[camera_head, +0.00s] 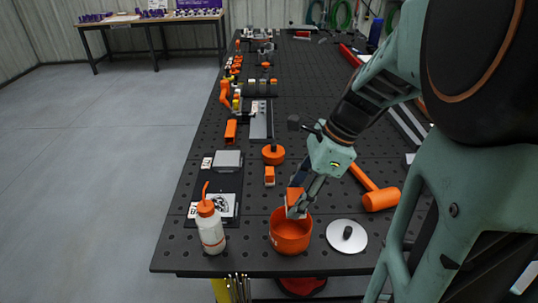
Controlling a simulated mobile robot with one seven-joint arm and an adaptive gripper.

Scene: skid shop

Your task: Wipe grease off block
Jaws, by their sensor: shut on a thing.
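My gripper (298,208) points down over the mouth of an orange open pot (290,236). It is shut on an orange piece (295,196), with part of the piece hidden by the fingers. I cannot tell whether it is a cloth or something rigid, or whether its lower end is inside the pot. A grey block (228,160) lies on the dark perforated table to the left, beyond the pot. No grease can be made out on it at this size. A white squeeze bottle (210,229) with an orange spout stands upright left of the pot.
A round silver lid (347,236) with a black knob lies right of the pot. An orange mallet (380,198) lies beyond it. A printed black-and-white plate (217,205) lies behind the bottle. An orange round part (273,154) and several clamps fill the table farther back.

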